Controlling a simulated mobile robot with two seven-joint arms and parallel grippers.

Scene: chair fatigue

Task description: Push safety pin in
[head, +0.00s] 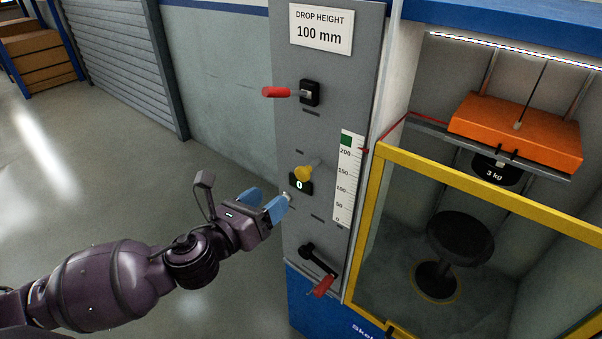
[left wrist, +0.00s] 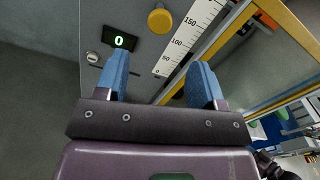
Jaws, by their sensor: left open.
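A yellow round knob (head: 303,173), which looks like the safety pin's head, stands out from the grey panel (head: 290,138) on a metal shaft. It also shows at the top of the left wrist view (left wrist: 159,20). How far the pin is seated I cannot tell. My left gripper (head: 272,197) is open and empty, in front of the panel, below and left of the knob in the head view. In the left wrist view its two blue fingers (left wrist: 160,72) are spread apart, with the knob beyond them and not touched. My right gripper is not in view.
A counter showing 0 (head: 299,185) sits just below the knob. A red-handled lever (head: 276,92) is above, a black crank with red grip (head: 321,286) below. A scale (head: 346,180) and yellow frame (head: 368,220) stand right. An orange block (head: 515,132) hangs over a black stool (head: 459,238).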

